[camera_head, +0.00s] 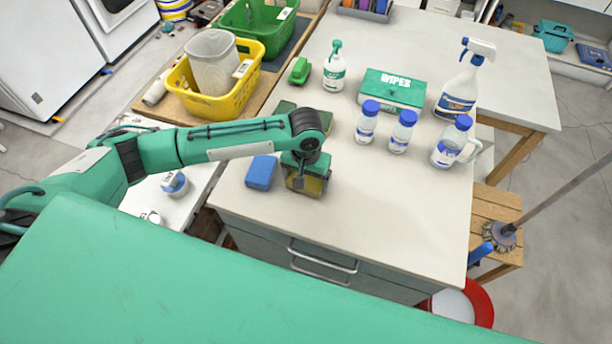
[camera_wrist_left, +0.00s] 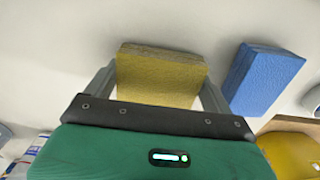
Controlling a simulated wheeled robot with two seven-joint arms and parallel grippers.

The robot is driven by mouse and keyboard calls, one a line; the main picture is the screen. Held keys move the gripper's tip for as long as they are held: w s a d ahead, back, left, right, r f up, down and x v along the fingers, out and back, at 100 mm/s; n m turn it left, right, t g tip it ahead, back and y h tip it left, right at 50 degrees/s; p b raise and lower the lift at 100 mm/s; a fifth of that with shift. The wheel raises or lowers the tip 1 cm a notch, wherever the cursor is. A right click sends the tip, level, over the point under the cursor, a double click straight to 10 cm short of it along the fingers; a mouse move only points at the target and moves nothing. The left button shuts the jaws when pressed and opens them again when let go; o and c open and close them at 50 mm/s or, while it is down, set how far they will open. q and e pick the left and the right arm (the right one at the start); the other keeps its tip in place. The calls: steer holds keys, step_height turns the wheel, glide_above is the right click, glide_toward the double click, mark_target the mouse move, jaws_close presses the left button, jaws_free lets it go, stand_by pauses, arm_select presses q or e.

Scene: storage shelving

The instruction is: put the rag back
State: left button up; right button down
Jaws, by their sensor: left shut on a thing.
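My left gripper (camera_head: 305,180) points down over the pale counter near its front left corner. It is shut on a yellow block (camera_head: 314,187), which looks like a sponge or folded rag with a darker top layer. In the left wrist view the yellow block (camera_wrist_left: 158,78) sits between the two grey fingers. I cannot tell whether it touches the counter. A blue block (camera_head: 261,172) lies just left of the gripper, apart from it, and also shows in the left wrist view (camera_wrist_left: 262,80). A dark green flat block (camera_head: 285,107) lies behind, partly hidden by my arm. My right gripper is out of view.
A green wipes box (camera_head: 393,90), several blue-capped bottles (camera_head: 367,122) and a spray bottle (camera_head: 459,92) stand on the right of the counter (camera_head: 400,215). A yellow basket (camera_head: 225,103) is at back left. The front right counter is clear.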

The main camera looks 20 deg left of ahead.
mark_target(306, 178)
arm_select(q)
steer(key=o, duration=0.8)
steer(key=shift+f, duration=0.1)
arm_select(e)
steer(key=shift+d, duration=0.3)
arm_select(q)
step_height(306, 178, up, 12)
steer(key=b, duration=0.1)
steer(key=shift+r+b, duration=0.2)
steer(key=shift+b, duration=0.15)
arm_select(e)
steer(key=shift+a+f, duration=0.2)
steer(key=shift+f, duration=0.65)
arm_select(q)
steer(key=shift+f, duration=0.1)
